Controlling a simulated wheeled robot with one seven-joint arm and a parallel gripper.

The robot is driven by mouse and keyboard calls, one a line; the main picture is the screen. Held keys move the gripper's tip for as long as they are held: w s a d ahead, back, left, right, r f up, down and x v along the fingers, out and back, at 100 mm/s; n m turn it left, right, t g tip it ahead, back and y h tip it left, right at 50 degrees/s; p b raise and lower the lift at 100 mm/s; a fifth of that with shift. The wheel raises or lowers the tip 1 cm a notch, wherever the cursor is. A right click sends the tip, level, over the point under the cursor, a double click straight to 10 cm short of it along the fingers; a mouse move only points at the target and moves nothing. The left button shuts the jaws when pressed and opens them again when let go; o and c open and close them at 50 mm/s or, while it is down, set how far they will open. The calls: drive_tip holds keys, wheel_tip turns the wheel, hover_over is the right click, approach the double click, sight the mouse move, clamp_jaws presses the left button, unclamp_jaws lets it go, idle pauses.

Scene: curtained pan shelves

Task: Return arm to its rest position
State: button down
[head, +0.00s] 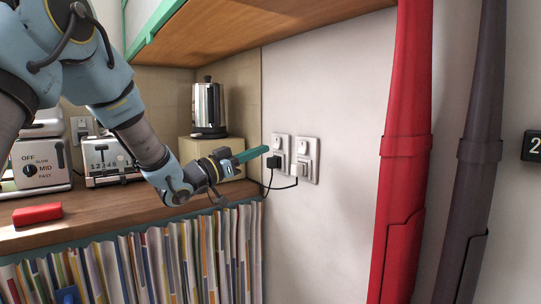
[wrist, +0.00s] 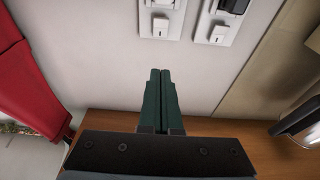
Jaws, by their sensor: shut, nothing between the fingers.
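My gripper (head: 252,154) is at the end of my blue and grey arm, which reaches in from the upper left in the head view. Its green fingers are pressed together with nothing between them, as the wrist view (wrist: 160,72) also shows. In the head view the fingertips appear close to the wall sockets (head: 293,158) and a black plug (head: 274,162). I cannot tell whether they touch. In the wrist view the sockets (wrist: 162,20) are above the fingertips, with a strip of bare wall between.
A wooden counter (head: 95,215) holds appliances, a steel kettle (head: 208,108) on a box and a red block (head: 37,214). A wooden shelf (head: 240,30) is overhead. A red column (head: 405,150) and a dark one (head: 480,150) stand right.

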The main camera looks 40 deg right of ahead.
drive_tip(key=shift+a, duration=0.7)
drive_tip(key=w+a+f+n+t+y+p, duration=0.1)
drive_tip(key=w+a+f+n+t+y, duration=0.25)
drive_tip(key=w+a, duration=0.3)
drive_tip(key=w+a+f+n+t+y, duration=0.2)
drive_tip(key=w+a+n+t+y, duration=0.1)
drive_tip(key=w+a+t, duration=0.3)
drive_tip(key=w+a+f+n+y+p, duration=0.1)
drive_tip(key=w+a+f+n+y, duration=0.2)
drive_tip(key=a, duration=0.5)
drive_tip(key=a+f+n+y, duration=0.2)
drive_tip(key=a+f+y, duration=0.25)
drive_tip(key=a, duration=0.35)
drive_tip(key=s+a+f+n+g+y+p, duration=0.1)
drive_tip(key=s+a+f+n+y, duration=0.2)
drive_tip(key=a, duration=0.5)
drive_tip(key=s+a+f+n+g+y+p, duration=0.15)
drive_tip(key=s+a, duration=0.25)
drive_tip(key=a, duration=0.4)
drive_tip(key=s+a+f+n+g+y, duration=0.1)
drive_tip(key=s+a+g, duration=0.3)
drive_tip(key=s, duration=0.7)
drive_tip(key=shift+a+f+n+y, duration=0.35)
drive_tip(key=shift+a+y, duration=0.1)
drive_tip(key=shift+a, duration=0.5)
